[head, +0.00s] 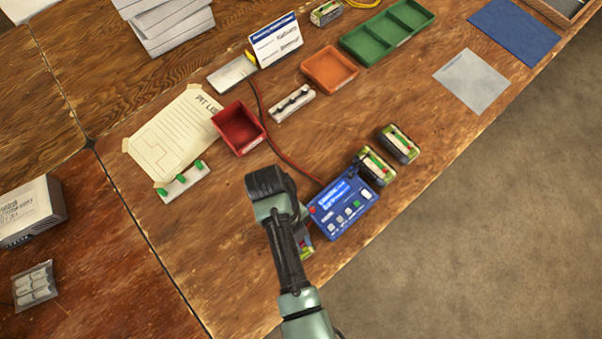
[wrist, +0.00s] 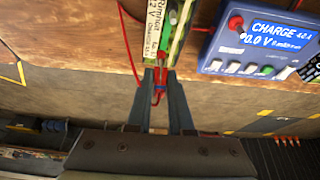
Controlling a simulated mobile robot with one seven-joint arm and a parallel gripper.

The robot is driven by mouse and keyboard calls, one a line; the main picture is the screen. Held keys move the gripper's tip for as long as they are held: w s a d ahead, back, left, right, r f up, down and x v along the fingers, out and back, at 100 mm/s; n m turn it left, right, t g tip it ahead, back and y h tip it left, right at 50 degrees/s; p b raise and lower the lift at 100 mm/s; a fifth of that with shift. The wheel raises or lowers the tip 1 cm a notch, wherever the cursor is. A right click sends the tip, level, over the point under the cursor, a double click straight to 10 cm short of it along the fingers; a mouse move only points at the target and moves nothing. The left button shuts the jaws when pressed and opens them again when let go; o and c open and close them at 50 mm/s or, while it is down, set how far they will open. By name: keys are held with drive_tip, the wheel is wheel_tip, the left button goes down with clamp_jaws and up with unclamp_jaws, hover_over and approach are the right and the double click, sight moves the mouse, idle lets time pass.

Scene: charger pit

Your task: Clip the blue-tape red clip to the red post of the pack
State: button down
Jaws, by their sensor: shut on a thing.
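In the wrist view my gripper (wrist: 161,78) is shut on a red clip (wrist: 159,88) with blue tape, and a red lead loops to it from the left. The fingers point at the near end of a pack (wrist: 164,42) with a pale label and green edges. A small red part shows on that end, close to the fingertips; I cannot tell if the clip touches it. In the head view the pack (head: 306,249) is mostly hidden by my arm, and my gripper is hidden too. The blue charger (head: 322,222) stands right of the pack; its screen in the wrist view (wrist: 272,35) reads CHARGE, 0.0 V.
Two more packs (head: 376,167) (head: 399,144) lie beyond the charger. A red bin (head: 238,128), an orange tray (head: 329,69), a green tray (head: 388,31) and a rack with green pieces (head: 182,184) stand farther off. The table's front edge is close by.

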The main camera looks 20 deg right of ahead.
idle(0.4)
drive_tip(key=c, duration=0.7)
unclamp_jaws()
drive_tip(key=shift+c, duration=0.2)
drive_tip(key=shift+o, duration=1.1)
drive_tip(key=shift+r+p, duration=3.75)
drive_tip(key=shift+p, duration=0.1)
